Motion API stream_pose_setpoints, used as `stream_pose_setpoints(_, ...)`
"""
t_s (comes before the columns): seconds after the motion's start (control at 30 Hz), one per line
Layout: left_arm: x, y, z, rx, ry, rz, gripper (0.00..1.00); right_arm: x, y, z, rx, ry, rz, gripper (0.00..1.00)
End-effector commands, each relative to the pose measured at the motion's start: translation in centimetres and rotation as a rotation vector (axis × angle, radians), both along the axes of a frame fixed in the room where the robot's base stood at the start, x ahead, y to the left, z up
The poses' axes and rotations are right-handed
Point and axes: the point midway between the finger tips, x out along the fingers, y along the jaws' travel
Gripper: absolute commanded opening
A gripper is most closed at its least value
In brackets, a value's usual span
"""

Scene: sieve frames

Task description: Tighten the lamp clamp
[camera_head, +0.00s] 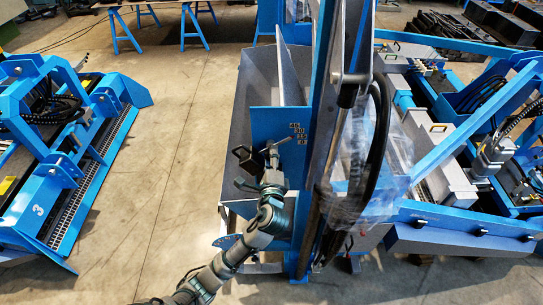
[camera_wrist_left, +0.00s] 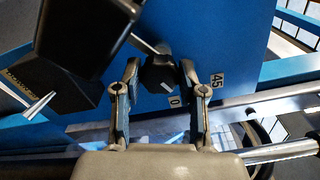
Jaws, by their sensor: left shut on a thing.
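My left gripper (camera_head: 272,160) reaches up from the bottom to the blue panel (camera_head: 277,118) of the machine in the middle. In the left wrist view its two fingers (camera_wrist_left: 160,72) are closed around a dark faceted knob, the lamp clamp (camera_wrist_left: 161,78), in front of the blue panel. The gripper hides most of the clamp in the head view. A black box-shaped lamp (camera_head: 244,158) is just left of the gripper; it looms large at the upper left of the wrist view (camera_wrist_left: 85,35). Angle marks, 45 down to 0, (camera_head: 298,133) are beside the clamp. My right gripper is not in view.
A tall blue column (camera_head: 322,100) with a cylinder and black hoses (camera_head: 380,130) stands close right of the gripper. Blue machines stand at the left (camera_head: 60,160) and right (camera_head: 460,228). Concrete floor (camera_head: 165,130) is clear left of the middle machine.

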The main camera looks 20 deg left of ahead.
Motion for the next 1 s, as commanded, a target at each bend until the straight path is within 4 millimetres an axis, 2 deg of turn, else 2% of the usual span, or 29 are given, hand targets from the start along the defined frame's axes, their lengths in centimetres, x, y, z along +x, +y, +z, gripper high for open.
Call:
stream_pose_setpoints(0.03,0.01,0.0,-0.62,0.043,0.025,0.001,0.06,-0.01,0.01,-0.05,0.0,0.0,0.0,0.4)
stream_pose_setpoints(0.5,-0.01,-0.02,-0.72,0.377,0.125,-0.002,0.06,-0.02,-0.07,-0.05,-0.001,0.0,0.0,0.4)
stream_pose_setpoints(1.0,-0.01,-0.05,-0.69,0.481,0.154,-0.004,0.06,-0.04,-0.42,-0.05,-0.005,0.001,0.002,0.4)
